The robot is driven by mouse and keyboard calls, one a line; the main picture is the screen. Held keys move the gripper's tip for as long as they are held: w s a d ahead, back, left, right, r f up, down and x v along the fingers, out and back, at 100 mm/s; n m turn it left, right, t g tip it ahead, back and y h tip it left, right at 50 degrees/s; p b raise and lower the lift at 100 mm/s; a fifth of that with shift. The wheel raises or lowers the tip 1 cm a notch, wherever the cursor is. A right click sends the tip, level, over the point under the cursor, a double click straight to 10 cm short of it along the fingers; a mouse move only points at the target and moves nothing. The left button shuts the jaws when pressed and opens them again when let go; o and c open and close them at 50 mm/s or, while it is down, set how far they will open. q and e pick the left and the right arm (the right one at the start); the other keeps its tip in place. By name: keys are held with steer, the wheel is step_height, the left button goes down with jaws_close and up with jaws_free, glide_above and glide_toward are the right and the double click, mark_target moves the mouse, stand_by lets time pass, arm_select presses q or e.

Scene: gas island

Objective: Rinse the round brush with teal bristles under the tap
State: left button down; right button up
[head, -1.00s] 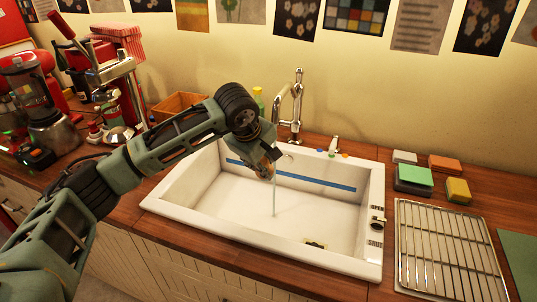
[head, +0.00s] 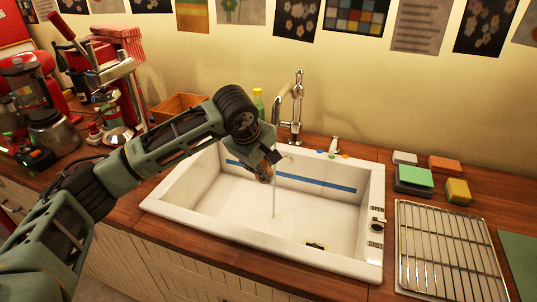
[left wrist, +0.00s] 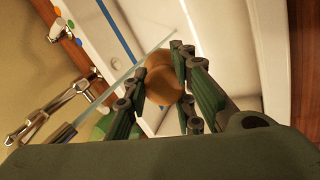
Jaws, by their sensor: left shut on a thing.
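My left gripper (head: 268,163) is over the sink, close beside the tap's water stream (head: 273,198). In the left wrist view, its fingers (left wrist: 163,95) are shut on a round, brown wooden-looking piece (left wrist: 163,78), which I take to be the brush. A little of that brown piece shows below the gripper in the head view (head: 264,174). I cannot make out teal bristles in either view. The stream crosses the left wrist view as a pale slanting strip (left wrist: 128,72), close to the brown piece; I cannot tell whether they touch. The metal tap (head: 296,103) stands behind the sink.
The white sink (head: 205,236) is otherwise mostly open, with a blue stripe (head: 312,182) on its back wall. Sponges (head: 414,177) and a wire rack (head: 448,250) lie to the right. A wooden box (head: 180,106) and a green bottle (head: 257,99) stand behind the arm.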

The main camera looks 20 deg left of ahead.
stand_by(0.4)
arm_select(q)
steer(key=s+r, duration=0.4)
steer(key=s, duration=0.1)
steer(key=shift+d+p, duration=0.3)
steer(key=shift+p, duration=0.1)
stand_by(0.4)
